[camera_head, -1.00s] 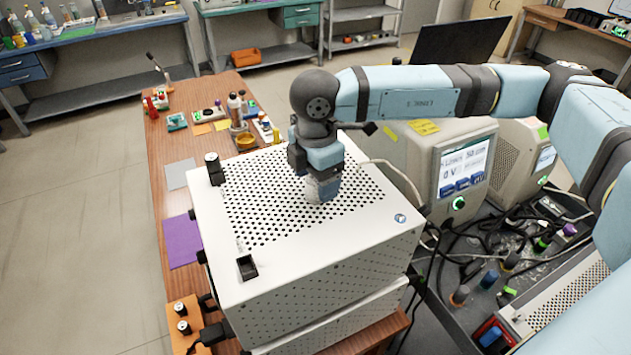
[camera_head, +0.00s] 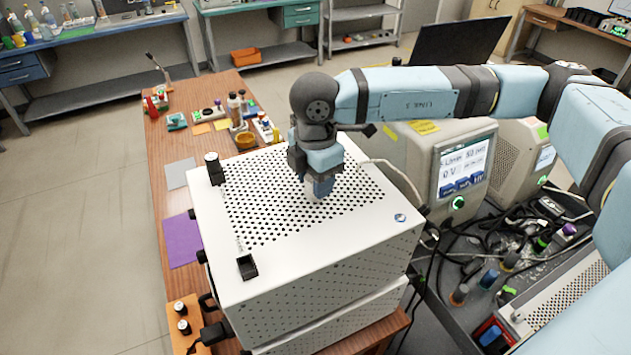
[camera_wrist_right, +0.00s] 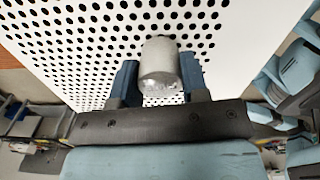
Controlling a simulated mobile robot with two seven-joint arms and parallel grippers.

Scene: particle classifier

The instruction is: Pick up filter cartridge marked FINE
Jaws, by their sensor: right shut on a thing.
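My right gripper (camera_head: 318,186) points down over the perforated top of the white box. It also shows in the right wrist view (camera_wrist_right: 157,83), where its two blue fingers stand on either side of a silver-grey cylinder, the filter cartridge (camera_wrist_right: 159,62), and are shut on it. No marking can be read on the cartridge. In the head view the cartridge is mostly hidden by the fingers. I cannot tell whether it touches the box top. My left gripper is not in view.
The white box (camera_head: 290,277) stands on a wooden table (camera_head: 163,133) with small parts and a purple mat (camera_head: 182,240). A black post (camera_head: 214,168) and a black bracket (camera_head: 247,267) stand on its left edge. A cream instrument (camera_head: 440,165) and cables are at the right.

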